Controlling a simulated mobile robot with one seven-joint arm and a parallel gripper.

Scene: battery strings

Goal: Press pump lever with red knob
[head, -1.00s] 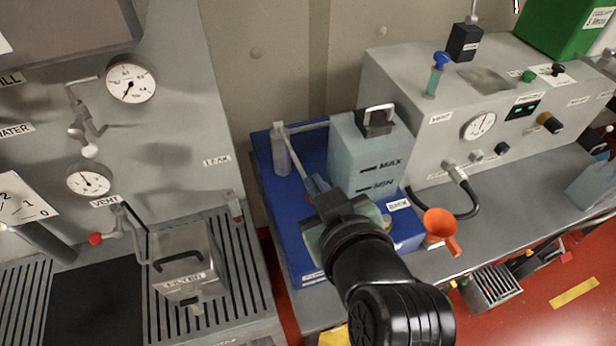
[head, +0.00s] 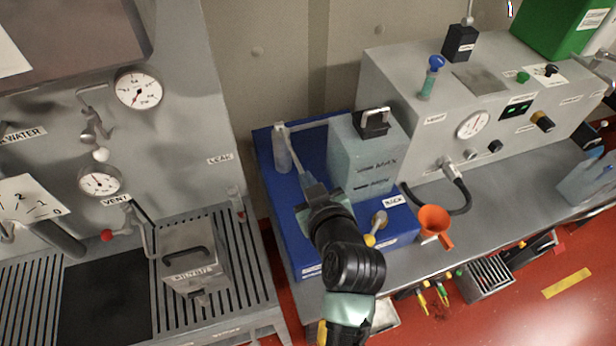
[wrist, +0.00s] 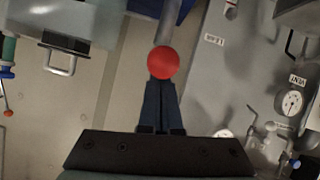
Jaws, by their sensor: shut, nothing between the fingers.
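The red knob (wrist: 163,62) shows in the wrist view at the end of a grey lever (wrist: 171,22). My gripper (wrist: 161,84) is shut, with its fingertips right at the knob's near side; I cannot tell whether they touch. Nothing is held between the fingers. In the head view the pale lever (head: 297,155) slopes from the top of an upright cylinder (head: 282,152) on the blue base (head: 292,228) down to my gripper (head: 311,185). The knob is hidden there by my gripper.
A grey-green tank (head: 362,165) with MAX and MIN marks stands close right of my gripper. An orange funnel (head: 435,219) and a black hose (head: 463,190) are further right. A filter box (head: 195,262) stands on the left grating. Another red knob (head: 107,236) is on the vent valve.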

